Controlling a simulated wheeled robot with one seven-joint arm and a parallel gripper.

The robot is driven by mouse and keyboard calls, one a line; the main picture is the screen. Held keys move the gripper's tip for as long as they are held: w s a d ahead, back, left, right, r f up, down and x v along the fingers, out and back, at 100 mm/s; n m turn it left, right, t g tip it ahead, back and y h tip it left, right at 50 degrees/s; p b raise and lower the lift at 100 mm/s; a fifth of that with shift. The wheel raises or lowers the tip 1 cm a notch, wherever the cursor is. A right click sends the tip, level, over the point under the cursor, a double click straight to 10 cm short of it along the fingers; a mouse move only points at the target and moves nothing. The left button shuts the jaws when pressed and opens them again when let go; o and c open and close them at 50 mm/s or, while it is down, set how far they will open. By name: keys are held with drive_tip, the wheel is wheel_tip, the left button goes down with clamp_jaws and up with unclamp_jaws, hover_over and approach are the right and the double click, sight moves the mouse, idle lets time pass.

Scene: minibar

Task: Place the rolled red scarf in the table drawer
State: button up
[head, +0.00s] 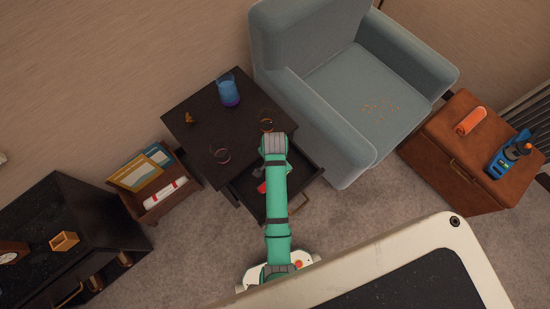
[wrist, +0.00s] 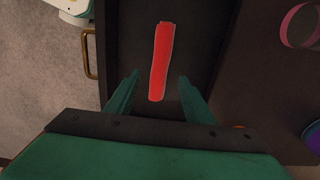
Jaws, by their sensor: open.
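The rolled red scarf (wrist: 160,62) lies in the open table drawer (wrist: 205,45) in the wrist view. In the head view a small red part of it (head: 262,187) shows beside my arm, inside the drawer (head: 245,187). My gripper (wrist: 157,92) is open above the drawer, with one green finger on each side of the scarf's near end. No finger visibly touches the scarf. The drawer is pulled out from the dark table (head: 195,115), and its handle (wrist: 90,53) shows at the left in the wrist view. My arm hides part of the drawer in the head view.
A blue armchair (head: 340,100) is close on the right. A brown cabinet (head: 445,165) holds an orange roll (head: 471,121) and a blue bottle (head: 508,155). A magazine box (head: 165,200) stands left.

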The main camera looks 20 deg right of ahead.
drive_tip(key=s+a+r+n+t+h, duration=0.1)
drive_tip(key=s+a+r+n+t, duration=0.2)
drive_tip(key=s+a+n+t, duration=0.5)
drive_tip(key=s+a+r+n+t, duration=0.1)
drive_tip(key=s+r, duration=0.3)
drive_tip(key=r, duration=0.4)
drive_tip(key=s+a+r+n+t, duration=0.2)
drive_tip(key=s+r+n+t, duration=0.1)
drive_tip(key=r, duration=0.5)
drive_tip(key=s+a+r+n+t+y, duration=0.1)
drive_tip(key=s+r+n+t, duration=0.1)
drive_tip(key=s+r, duration=0.3)
wheel_tip(320, 180, up, 4)
drive_tip(key=shift+s+a+t, duration=0.3)
drive_tip(key=shift+s+t, duration=0.05)
drive_tip(key=shift+t, duration=0.35)
